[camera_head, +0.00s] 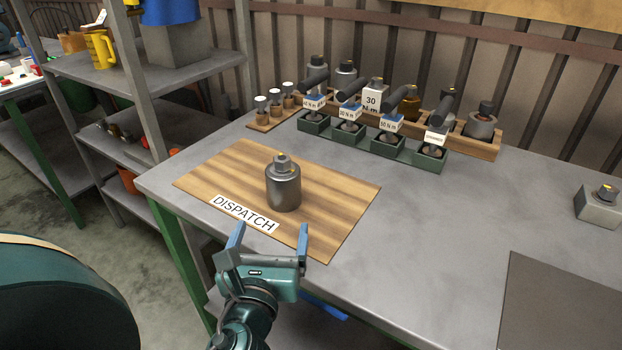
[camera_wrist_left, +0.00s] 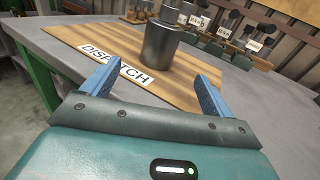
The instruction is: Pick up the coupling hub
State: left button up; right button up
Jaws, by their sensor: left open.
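A dark grey metal cylinder (camera_head: 284,188) with a stepped top and a small yellow mark stands upright on the wooden dispatch board (camera_head: 345,193). It may be the coupling hub, but I cannot tell for certain. It also shows in the left wrist view (camera_wrist_left: 160,45), beyond the fingers, with its top partly cut by the frame edge. My left gripper (camera_head: 270,240) is open and empty at the board's near edge, short of the cylinder and apart from it. Its two blue fingers (camera_wrist_left: 157,75) point toward the cylinder. My right gripper is not in view.
A wooden rack (camera_head: 482,148) with several metal parts stands at the back, behind green trays (camera_head: 389,148) holding dark-handled tools. A small wooden stand (camera_head: 270,118) is at back left. A grey block (camera_head: 597,208) and dark mat (camera_head: 560,300) lie right. The middle of the table is clear.

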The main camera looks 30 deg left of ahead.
aim_at(284, 181)
pick_arm(q)
jog(key=shift+w+a+r, duration=0.2)
jog(key=shift+w+r, duration=0.05)
jog(key=shift+w, duration=0.4)
jog(key=x, duration=1.2)
jog(key=shift+w+a, duration=0.1)
jog(key=c, duration=1.8)
jog(key=shift+r, duration=0.25)
